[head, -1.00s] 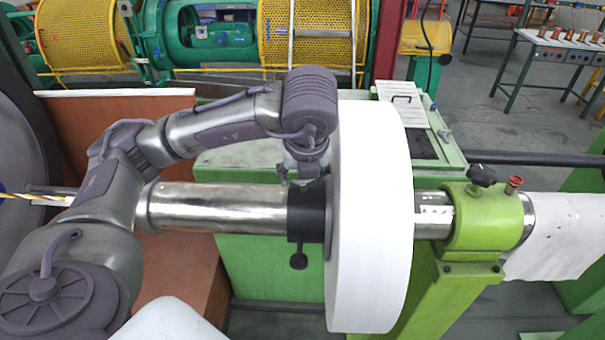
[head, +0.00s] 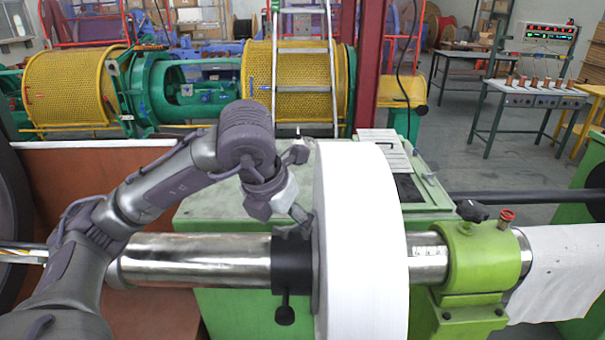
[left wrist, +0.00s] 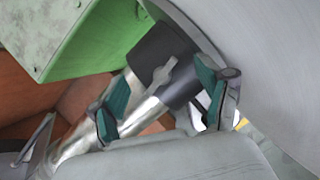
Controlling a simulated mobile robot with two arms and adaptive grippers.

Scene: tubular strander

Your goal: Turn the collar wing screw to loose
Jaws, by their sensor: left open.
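The black collar (head: 291,268) sits around the shiny shaft (head: 195,258), against the left side of the big white reel (head: 360,240). A dark knob (head: 284,314) hangs from its underside. In the left wrist view, a grey wing screw (left wrist: 158,76) stands on the collar (left wrist: 165,50), its wings lying diagonally. My left gripper (head: 296,208) is above the collar, tilted, close to the reel. It is open and empty; its teal-padded fingers (left wrist: 162,98) appear on either side of the wing screw's line, apart from it. My right gripper is not in view.
A green bearing block (head: 485,262) with a black knob (head: 472,211) and a red-topped fitting (head: 506,217) holds the shaft right of the reel. A green cabinet (head: 215,210) stands behind the shaft. The reel's side closely bounds the gripper's right.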

